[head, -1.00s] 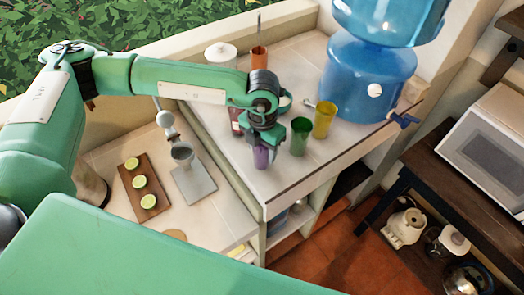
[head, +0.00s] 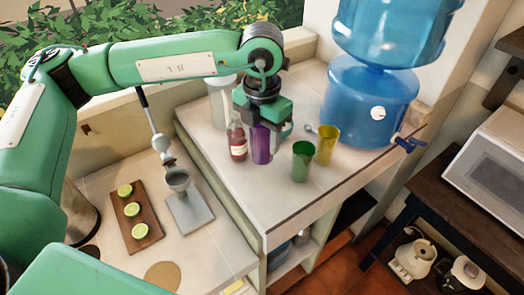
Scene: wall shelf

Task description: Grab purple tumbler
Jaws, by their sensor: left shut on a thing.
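The purple tumbler (head: 261,144) is upright in the jaws of my left gripper (head: 262,138), over the tiled counter (head: 300,205). My left gripper points down and is shut on the tumbler from above, with its fingers along the sides. The gripper hides the tumbler's rim. I cannot tell for certain how far its base is from the counter. My right gripper is out of view.
A green cup (head: 303,162) and a yellow cup (head: 326,145) stand to the right of the tumbler. A dark red bottle (head: 238,143) stands close on its left. A blue water dispenser (head: 368,100) is behind right. The counter's front is clear.

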